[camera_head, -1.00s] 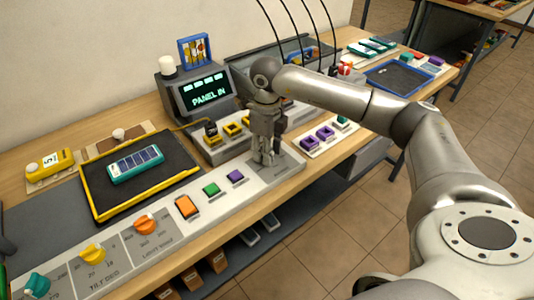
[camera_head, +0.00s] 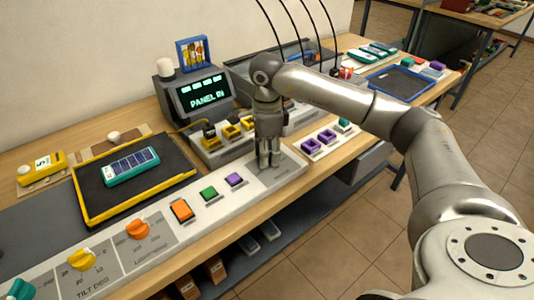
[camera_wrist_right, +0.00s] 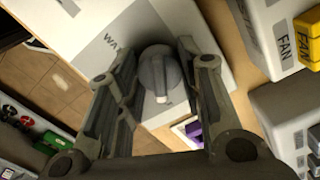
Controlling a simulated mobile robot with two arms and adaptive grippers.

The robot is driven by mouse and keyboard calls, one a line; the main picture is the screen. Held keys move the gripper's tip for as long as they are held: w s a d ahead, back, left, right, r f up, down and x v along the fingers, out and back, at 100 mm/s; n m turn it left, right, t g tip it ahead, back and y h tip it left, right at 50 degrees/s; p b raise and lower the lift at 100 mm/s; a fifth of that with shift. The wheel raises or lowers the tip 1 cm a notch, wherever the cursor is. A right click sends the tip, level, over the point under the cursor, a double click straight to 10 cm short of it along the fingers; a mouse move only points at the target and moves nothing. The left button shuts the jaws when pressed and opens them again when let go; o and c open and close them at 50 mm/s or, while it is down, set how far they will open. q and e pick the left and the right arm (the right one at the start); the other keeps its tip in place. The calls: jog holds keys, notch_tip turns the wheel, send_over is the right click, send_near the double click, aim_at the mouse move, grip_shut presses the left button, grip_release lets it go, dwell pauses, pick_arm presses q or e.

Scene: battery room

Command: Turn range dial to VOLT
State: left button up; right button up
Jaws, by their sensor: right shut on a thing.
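The grey range dial (camera_wrist_right: 160,74) shows between my right fingers in the right wrist view, on a pale panel with printed lettering beginning "WA". A white mark is on its near edge. My right gripper (camera_head: 268,164) points down at the right end of the long control panel (camera_head: 287,173) and hides the dial in the head view. In the right wrist view the right gripper (camera_wrist_right: 163,85) is shut on the dial, one finger on each side. The rest of the lettering is hidden. My left gripper is not in view.
Orange (camera_head: 181,210), green (camera_head: 208,193) and purple (camera_head: 234,180) buttons lie left of my right gripper. Orange (camera_head: 138,229) and yellow (camera_head: 82,259) dials are farther left. A screen reading "PANEL IN" (camera_head: 204,93) stands behind. A yellow-edged tray (camera_head: 137,205) holds a solar panel (camera_head: 131,167).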

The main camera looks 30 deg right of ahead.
jog(key=shift+n, duration=0.3)
jog(key=o, duration=1.1)
jog(key=shift+c, duration=0.2)
jog(key=shift+r, duration=0.1)
notch_tip(320, 180, up, 12)
dwell(0.4)
